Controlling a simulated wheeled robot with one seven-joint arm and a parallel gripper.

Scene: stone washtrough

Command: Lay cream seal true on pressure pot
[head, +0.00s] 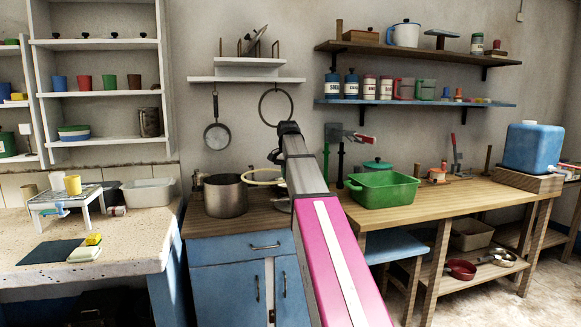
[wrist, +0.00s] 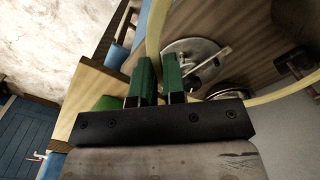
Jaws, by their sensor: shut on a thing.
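The cream seal (head: 246,182) is a thin pale ring. In the head view it is just right of the pressure pot's rim, close to it in the picture; I cannot tell its height over the counter. The pressure pot (head: 226,198) is a grey metal pot standing upright on the wooden counter, its mouth open. My gripper's two green fingers (wrist: 157,66) are shut on the seal's band, which also shows in the wrist view (wrist: 271,96), curving away to the right. In the head view my arm hides the gripper and the seal's right end.
Through the ring, the wrist view shows a round grey metal piece with a bar (wrist: 190,65) on the wood. A green basin (head: 382,190) stands right of my arm. A pan (head: 217,136) and a dark hoop (head: 263,110) hang on the wall behind.

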